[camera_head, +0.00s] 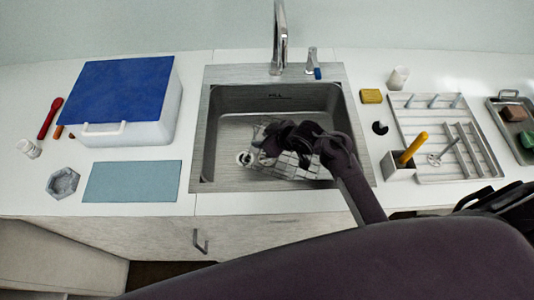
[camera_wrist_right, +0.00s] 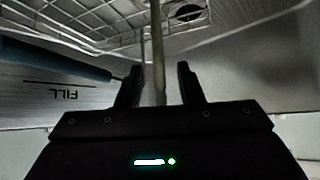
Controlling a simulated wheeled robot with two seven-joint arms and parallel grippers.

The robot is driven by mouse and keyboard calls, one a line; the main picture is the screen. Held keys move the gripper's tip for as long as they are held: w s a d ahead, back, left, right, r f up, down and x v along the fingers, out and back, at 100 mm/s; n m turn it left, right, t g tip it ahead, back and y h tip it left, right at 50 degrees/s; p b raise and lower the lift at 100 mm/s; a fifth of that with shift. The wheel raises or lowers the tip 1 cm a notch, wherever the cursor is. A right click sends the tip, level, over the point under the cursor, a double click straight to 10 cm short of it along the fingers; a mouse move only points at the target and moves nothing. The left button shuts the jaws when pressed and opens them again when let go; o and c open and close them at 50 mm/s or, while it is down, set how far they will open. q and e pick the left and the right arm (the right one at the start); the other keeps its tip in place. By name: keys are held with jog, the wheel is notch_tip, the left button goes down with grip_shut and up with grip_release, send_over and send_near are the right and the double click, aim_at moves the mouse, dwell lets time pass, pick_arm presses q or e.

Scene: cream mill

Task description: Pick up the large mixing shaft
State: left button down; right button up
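My right gripper (camera_head: 274,142) reaches down into the sink over the wire rack. In the right wrist view its two dark fingers (camera_wrist_right: 158,88) are apart. A slim grey shaft (camera_wrist_right: 156,45) stands between them, with a visible gap on at least one side. Its lower part is hidden by the gripper body. I cannot tell from its look alone whether it is the large mixing shaft. In the head view the gripper hides it.
The sink (camera_head: 222,165) has metal walls around the gripper, and a wire rack (camera_head: 300,165) on its floor. A dark blue bar (camera_wrist_right: 55,58) lies left of the fingers. The faucet (camera_head: 280,40) stands behind. A utensil tray (camera_head: 470,178) is at right, a blue-lidded box (camera_head: 150,110) at left.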

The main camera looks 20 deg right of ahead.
jog(key=shift+w+f, duration=0.1)
jog(key=shift+f, duration=0.05)
jog(key=shift+c, duration=1.2)
grip_shut()
